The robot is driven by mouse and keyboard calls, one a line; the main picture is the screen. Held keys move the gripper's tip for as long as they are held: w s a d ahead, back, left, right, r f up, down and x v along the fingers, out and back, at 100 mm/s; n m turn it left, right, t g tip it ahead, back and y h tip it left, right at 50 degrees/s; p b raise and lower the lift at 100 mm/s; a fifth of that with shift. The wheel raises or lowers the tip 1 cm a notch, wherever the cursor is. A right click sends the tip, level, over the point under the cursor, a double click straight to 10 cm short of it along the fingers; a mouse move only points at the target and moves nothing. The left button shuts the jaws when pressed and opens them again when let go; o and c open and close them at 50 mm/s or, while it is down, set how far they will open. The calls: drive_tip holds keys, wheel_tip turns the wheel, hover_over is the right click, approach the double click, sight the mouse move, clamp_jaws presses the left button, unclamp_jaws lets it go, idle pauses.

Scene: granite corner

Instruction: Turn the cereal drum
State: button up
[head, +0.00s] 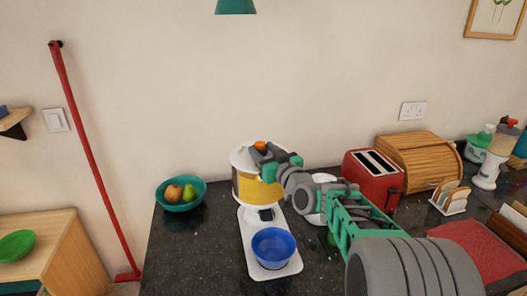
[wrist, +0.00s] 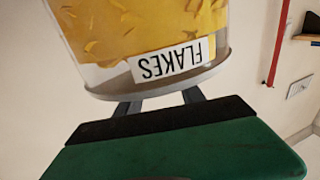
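The cereal drum (head: 258,188) is a clear round container of yellow flakes with a white lid and an orange knob (head: 260,145) on top. It stands over the back of a white base plate (head: 252,232). A blue bowl (head: 273,248) sits on the plate in front of it. My gripper (head: 262,152) is at the drum's top, right by the knob. In the wrist view the drum (wrist: 150,35) appears upside down with a "FLAKES" label. My two fingers stand apart and pass behind its rim; their tips and any contact with the knob are hidden.
A teal bowl of fruit (head: 181,206) stands left of the drum. A red toaster (head: 371,179), a wooden bread bin (head: 418,160) and a toast rack (head: 450,197) are to the right. My arm crosses the counter from the right. The dark counter (head: 190,250) is clear at front left.

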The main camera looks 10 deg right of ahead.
clamp_jaws()
idle(0.4)
drive_tip(key=shift+a+f+b, duration=0.1)
drive_tip(key=shift+a+b, duration=0.05)
drive_tip(key=shift+b, duration=0.15)
